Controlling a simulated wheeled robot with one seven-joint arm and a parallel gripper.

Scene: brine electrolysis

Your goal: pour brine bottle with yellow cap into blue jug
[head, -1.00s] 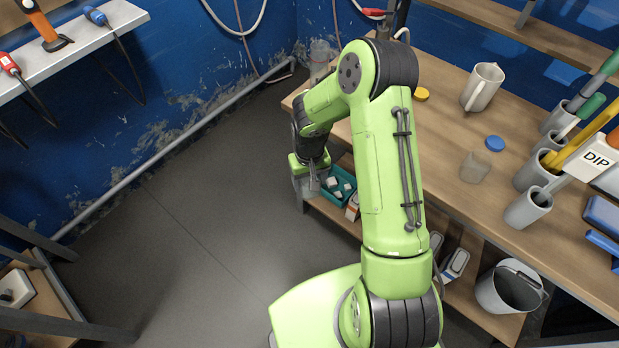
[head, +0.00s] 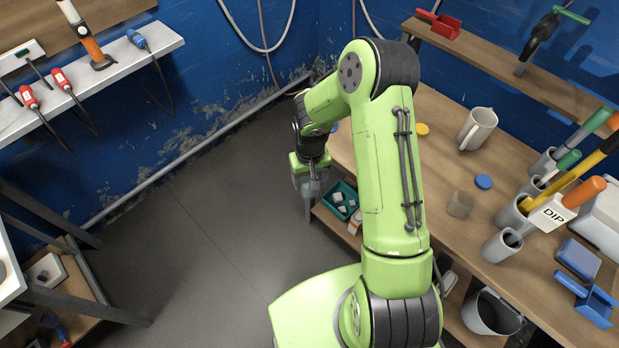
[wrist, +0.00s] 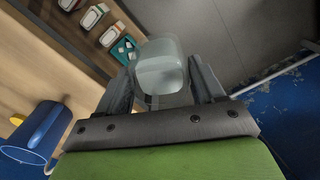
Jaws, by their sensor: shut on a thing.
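My gripper (head: 311,182) is shut on a translucent bottle (wrist: 160,68), held between the fingers beyond the table's left edge, over the floor. I see no cap on it; its fill is hard to tell. A yellow cap (head: 422,129) lies on the table and shows at the left edge of the wrist view (wrist: 17,119). The blue jug (wrist: 36,134) stands on the table to the left of my gripper in the wrist view. In the head view my arm hides nearly all of the jug; only a small blue patch (head: 334,127) shows.
A beige jug (head: 478,130), a blue cap (head: 484,181) and a second clear container (head: 460,204) are on the table (head: 450,165). Grey tool cups (head: 502,245) stand at the right. A teal tray (head: 342,199) sits on the lower shelf near my gripper.

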